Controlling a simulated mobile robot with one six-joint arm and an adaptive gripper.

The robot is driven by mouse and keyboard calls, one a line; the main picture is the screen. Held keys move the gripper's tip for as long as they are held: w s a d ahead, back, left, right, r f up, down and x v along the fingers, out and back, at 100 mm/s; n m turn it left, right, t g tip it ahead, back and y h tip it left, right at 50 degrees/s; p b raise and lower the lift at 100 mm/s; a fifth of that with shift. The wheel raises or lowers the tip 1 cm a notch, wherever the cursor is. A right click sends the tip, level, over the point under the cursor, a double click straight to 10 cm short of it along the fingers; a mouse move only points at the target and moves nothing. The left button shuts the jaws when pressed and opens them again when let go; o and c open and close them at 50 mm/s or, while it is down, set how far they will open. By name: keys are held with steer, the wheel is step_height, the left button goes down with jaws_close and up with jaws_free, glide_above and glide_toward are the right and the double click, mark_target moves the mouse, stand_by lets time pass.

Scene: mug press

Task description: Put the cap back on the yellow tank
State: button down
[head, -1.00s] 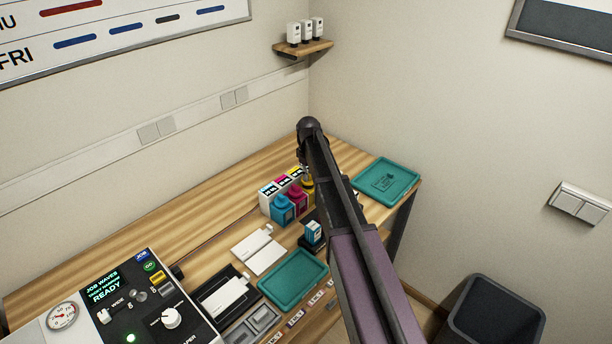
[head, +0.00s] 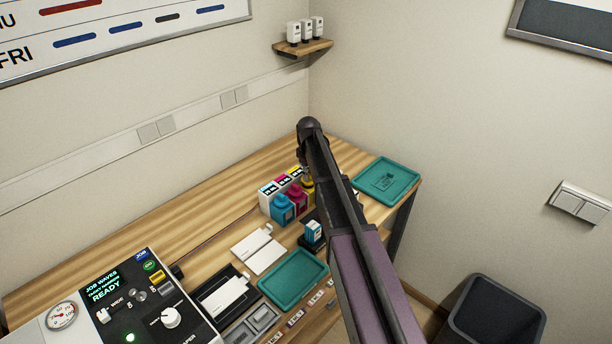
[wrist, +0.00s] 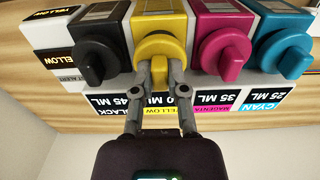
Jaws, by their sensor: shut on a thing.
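The yellow tank (wrist: 158,22) stands in a row between the black tank (wrist: 98,30) and the magenta tank (wrist: 217,22) in the wrist view. I cannot tell how firmly the cap is seated. In the head view my arm hides most of the yellow tank, with only a bit of yellow (head: 308,197) showing.
The cyan tank (wrist: 283,25) stands beyond the magenta one, and all the other tanks wear caps. A white box marked yellow (wrist: 50,35) is beside the black tank. Teal trays lie at the front (head: 292,280) and back right (head: 386,180) of the bench.

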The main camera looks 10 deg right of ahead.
stand_by(0.8)
steer(key=shift+c, duration=0.5)
jaws_free()
steer(key=shift+r+p, duration=3.5)
steer(key=shift+w, duration=0.1)
jaws_close()
steer(key=shift+f+b, duration=2.75)
